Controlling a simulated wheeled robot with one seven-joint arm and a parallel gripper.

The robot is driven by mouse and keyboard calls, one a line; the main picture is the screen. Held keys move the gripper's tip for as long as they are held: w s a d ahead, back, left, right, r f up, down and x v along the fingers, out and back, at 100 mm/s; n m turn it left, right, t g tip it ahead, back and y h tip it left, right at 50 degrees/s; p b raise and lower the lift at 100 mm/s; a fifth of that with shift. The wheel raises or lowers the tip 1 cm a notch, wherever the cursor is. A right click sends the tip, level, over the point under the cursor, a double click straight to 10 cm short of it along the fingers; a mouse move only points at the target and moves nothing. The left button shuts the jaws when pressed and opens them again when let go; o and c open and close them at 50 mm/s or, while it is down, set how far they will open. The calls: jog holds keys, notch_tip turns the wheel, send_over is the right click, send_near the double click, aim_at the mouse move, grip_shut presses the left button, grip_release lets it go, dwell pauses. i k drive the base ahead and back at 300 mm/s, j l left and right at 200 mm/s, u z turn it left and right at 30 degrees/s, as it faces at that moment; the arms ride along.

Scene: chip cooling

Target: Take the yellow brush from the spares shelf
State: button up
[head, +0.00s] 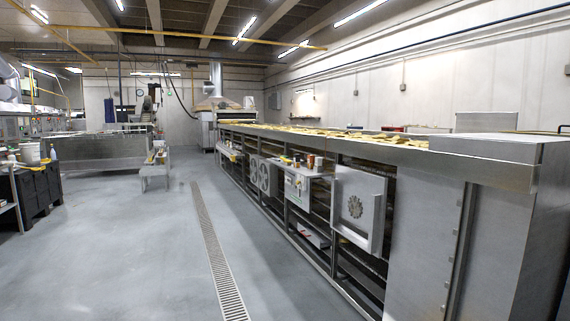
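I cannot make out a yellow brush for certain at this distance. A small grey stand (155,171) on the floor left of centre holds small items with some yellow among them, too small to name. A narrow ledge (230,152) on the far side panel of the long steel conveyor also carries small things. Which of these is the spares shelf, I cannot tell. My gripper is not in view.
The long steel conveyor (470,151) with yellow chips (345,134) on top fills the right side. A floor drain (217,255) runs ahead. Black crates (36,190) stand at left. The grey floor between is clear.

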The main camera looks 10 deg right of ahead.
aim_at(287, 162)
jog(key=i+j+u, duration=0.25)
jog(key=i, duration=0.15)
jog(key=i+u, duration=0.2)
jog(key=i, duration=0.2)
jog(key=i+j+u, duration=0.15)
jog(key=i, duration=1.8)
jog(key=i+z, duration=0.35)
jog(key=i, duration=0.6)
jog(key=i+j+z, duration=0.15)
jog(key=i+z, duration=0.2)
jog(key=i, duration=0.6)
